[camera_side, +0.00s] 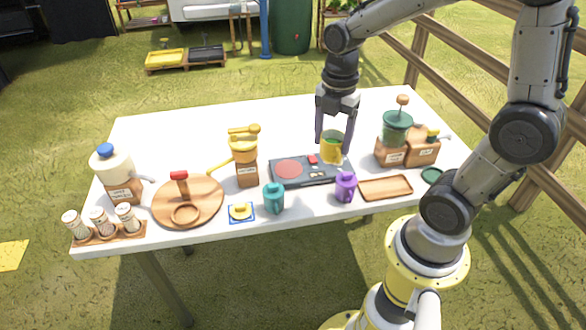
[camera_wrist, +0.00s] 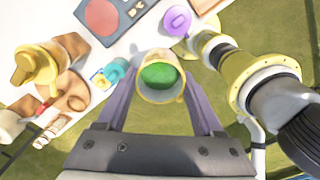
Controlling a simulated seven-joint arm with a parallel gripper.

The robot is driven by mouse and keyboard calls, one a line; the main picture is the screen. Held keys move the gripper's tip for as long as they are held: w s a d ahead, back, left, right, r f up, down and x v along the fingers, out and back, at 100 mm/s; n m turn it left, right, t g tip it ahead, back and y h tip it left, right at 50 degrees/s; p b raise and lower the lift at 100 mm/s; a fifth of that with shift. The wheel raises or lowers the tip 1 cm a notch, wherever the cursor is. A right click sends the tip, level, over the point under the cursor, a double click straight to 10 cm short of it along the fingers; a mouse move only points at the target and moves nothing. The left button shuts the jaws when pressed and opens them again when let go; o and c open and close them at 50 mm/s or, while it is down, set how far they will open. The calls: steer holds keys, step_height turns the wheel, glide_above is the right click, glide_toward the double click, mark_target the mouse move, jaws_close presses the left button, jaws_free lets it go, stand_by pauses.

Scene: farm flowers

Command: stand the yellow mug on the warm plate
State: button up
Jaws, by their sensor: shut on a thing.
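The yellow mug (camera_side: 331,148) is upright, with something green inside. My gripper (camera_side: 334,140) is shut on it, one finger on each side; the wrist view shows the mug (camera_wrist: 161,78) between the two fingers, open top toward the camera. The warm plate (camera_side: 290,169) is a red disc on a dark flat unit with small controls at its right. In the side view the mug appears at the back right end of this unit, right of the disc; its height above the surface is hard to tell. The wrist view shows the red disc (camera_wrist: 103,15) at upper left, bare.
A purple mug (camera_side: 345,186) and a teal mug (camera_side: 274,197) stand in front of the unit. A wooden tray (camera_side: 385,188) lies to the right. A yellow grinder-like dispenser (camera_side: 245,152) stands to the left, a green-topped one (camera_side: 397,130) to the right. The table's back is clear.

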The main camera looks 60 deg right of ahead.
steer(key=w+d+f, duration=0.3)
steer(key=w+f, duration=0.2)
steer(key=w, duration=0.5)
glide_above(288, 169)
step_height(288, 169, down, 6)
steer(key=shift+r, duration=0.1)
steer(key=shift+f, duration=1.4)
steer(key=shift+f, duration=0.15)
steer(key=o, duration=1.5)
steer(key=shift+o, duration=0.2)
